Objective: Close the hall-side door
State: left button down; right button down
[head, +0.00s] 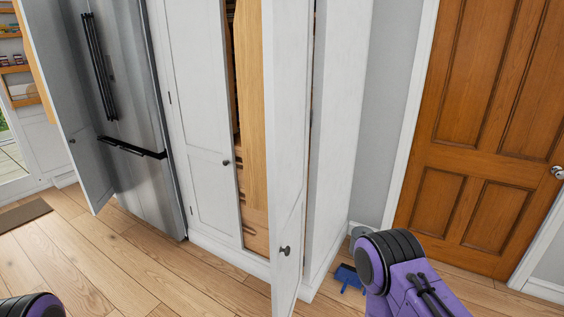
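A tall white cabinet door (290,180) on the side nearer the brown wooden door stands open, swung out towards me. Its dark round knob (285,250) shows low on its outer face. A pale wooden panel (252,110) shows just left of it, with wooden shelves or drawers (253,215) below. The neighbouring white cabinet door (198,130) looks shut. Neither gripper shows. Only a purple part of my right arm is in view at the lower right, and a little of my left arm at the lower left corner.
Another white door (62,110) stands open at the left beside the steel fridge (135,110). The brown panelled door (480,130) at the right is shut. A blue object (348,277) lies on the floor by the cabinet's right side. The wooden floor (130,260) is clear in front.

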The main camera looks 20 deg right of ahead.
aim_at(273, 40)
jog(key=i, duration=1.05)
jog(key=z, duration=0.4)
